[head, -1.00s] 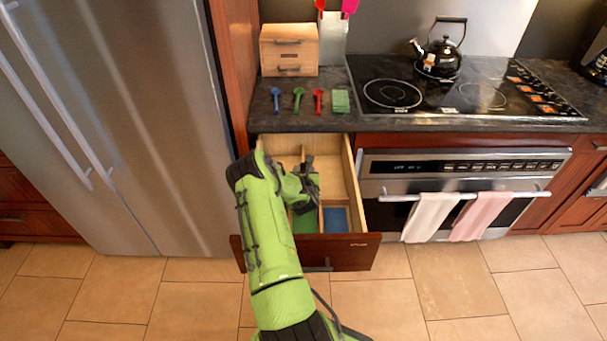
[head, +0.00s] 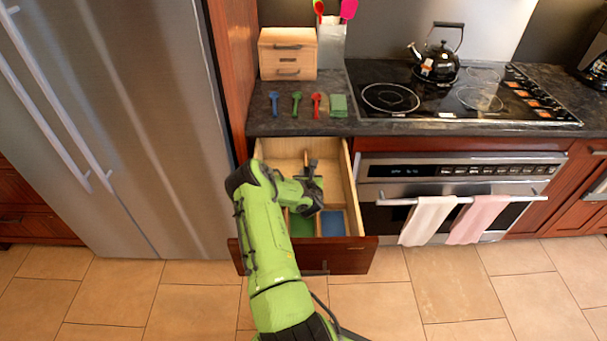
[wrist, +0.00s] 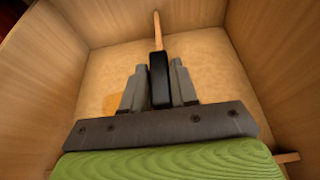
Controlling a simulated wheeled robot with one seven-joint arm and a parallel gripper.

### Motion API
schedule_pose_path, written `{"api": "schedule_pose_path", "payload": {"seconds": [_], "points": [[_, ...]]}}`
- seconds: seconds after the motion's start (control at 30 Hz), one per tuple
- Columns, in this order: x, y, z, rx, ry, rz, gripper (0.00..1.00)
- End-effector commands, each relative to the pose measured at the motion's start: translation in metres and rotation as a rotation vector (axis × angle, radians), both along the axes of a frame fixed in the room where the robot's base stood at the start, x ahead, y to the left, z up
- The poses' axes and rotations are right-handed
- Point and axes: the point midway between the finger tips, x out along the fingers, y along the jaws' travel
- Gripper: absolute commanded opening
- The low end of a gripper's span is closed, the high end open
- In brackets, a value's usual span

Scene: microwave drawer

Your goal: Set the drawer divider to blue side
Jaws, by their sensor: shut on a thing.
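The drawer (head: 352,187) is pulled out below the counter, left of the oven. A thin wooden divider (wrist: 157,32) runs lengthwise inside it. My gripper (wrist: 159,82) is shut on the divider, with a finger on each side. In the head view my gripper (head: 312,183) is down inside the drawer, right of its middle. At the drawer's front, a green floor patch (head: 301,226) lies on the left and a blue floor patch (head: 333,225) on the right. My gripper and arm hide much of the divider's front part.
Wooden drawer walls (wrist: 50,70) stand close on both sides of my gripper. The counter (head: 400,128) behind holds blue, green and red utensils, a green block (head: 338,105) and a small wooden chest (head: 288,54). The oven (head: 460,175) is to the right, the fridge (head: 110,130) left.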

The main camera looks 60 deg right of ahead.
Motion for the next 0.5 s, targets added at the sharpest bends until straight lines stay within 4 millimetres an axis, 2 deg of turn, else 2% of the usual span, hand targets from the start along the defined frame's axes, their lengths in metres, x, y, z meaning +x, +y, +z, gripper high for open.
{"api": "schedule_pose_path", "payload": {"seconds": [0.2,0.5], "points": [[-0.032,-0.015,0.003,0.001,0.006,-0.001,0.0],[-0.037,-0.018,0.001,0.001,0.003,0.001,0.0]]}}
